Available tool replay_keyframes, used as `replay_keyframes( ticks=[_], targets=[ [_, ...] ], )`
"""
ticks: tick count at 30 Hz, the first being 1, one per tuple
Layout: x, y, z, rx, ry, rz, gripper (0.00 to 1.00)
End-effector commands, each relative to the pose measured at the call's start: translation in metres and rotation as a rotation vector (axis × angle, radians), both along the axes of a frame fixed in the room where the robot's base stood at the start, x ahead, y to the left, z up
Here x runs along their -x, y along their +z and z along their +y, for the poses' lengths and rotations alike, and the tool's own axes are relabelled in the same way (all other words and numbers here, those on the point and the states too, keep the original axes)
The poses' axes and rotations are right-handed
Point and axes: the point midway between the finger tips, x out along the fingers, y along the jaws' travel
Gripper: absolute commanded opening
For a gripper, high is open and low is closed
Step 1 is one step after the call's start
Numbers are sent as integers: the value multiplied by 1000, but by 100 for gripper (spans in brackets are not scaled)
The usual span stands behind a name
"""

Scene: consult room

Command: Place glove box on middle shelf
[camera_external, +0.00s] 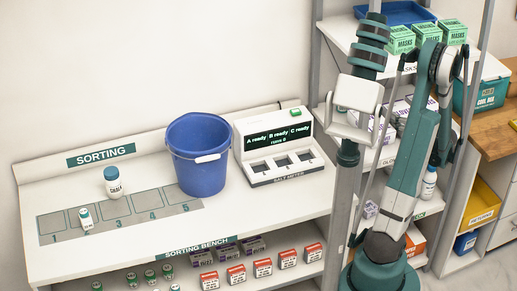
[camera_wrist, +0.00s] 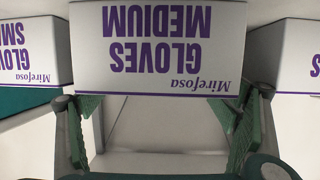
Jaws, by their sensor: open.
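A white glove box with purple print reading GLOVES MEDIUM (camera_wrist: 158,45) fills the top middle of the wrist view, its print upside down. My gripper (camera_wrist: 157,108) is open, with one green finger at each side of the picture below the box. The fingertips are by the box's lower edge; whether they touch it I cannot tell. In the external view, white glove boxes with purple print (camera_external: 382,127) stand on the shelf below the masks, partly behind my arm. My gripper's fingers cannot be made out there.
A glove box marked SM (camera_wrist: 30,58) stands left of the medium one, and another glove box (camera_wrist: 288,50) stands right. Green mask boxes (camera_external: 401,40) and a blue tray (camera_external: 395,13) are on the top shelf. A sorting bench (camera_external: 110,240) with a blue bucket (camera_external: 198,160) is left.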

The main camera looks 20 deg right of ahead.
Motion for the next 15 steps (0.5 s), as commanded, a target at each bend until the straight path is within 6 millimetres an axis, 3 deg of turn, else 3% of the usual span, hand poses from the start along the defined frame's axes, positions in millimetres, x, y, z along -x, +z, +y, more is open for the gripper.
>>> replay_keyframes(
  ticks=[8,15],
  targets=[
    [21,7,0,0,-2,0,86],
    [52,16,1,0,-3,1,86]
  ],
)
